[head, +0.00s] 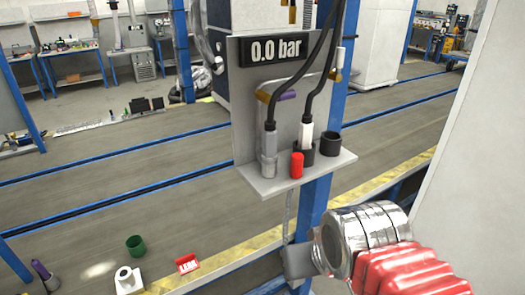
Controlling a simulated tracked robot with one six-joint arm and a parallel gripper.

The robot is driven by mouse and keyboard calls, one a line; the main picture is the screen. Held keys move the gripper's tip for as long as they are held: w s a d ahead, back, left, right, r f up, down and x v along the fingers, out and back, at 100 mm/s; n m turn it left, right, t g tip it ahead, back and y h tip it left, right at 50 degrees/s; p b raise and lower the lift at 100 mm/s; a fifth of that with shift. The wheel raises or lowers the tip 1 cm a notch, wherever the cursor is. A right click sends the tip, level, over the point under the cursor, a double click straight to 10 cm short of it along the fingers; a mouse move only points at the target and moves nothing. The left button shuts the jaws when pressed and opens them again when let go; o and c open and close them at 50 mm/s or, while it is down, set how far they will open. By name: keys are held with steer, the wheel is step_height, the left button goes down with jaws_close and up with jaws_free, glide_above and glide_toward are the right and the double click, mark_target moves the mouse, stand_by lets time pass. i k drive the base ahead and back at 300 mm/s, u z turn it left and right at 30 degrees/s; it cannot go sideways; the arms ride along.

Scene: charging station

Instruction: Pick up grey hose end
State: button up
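The grey hose end (269,145) stands upright at the left of a small grey shelf (270,187) under the "0.0 bar" display. A black hose rises from its top. Its lower part sits in or against a grey holder; I cannot tell where one stops and the other starts. My arm comes in from the lower right, with a red sleeve and shiny metal wrist. My gripper (300,260) seems to be the grey part at the wrist's left end, below the shelf and apart from the hose end. Its fingers cannot be made out clearly.
A white hose end (306,133) stands in a dark holder to the right, with a red cylinder (296,165) in front. An empty-looking dark cup (331,144) is at the shelf's right. A blue post (315,205) stands below. A white panel (480,150) bounds the right.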

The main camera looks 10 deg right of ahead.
mark_target(269, 156)
steer(key=u, duration=1.25)
steer(key=k, duration=1.3)
steer(key=u, duration=0.45)
steer(key=i, duration=1)
steer(key=z, duration=0.05)
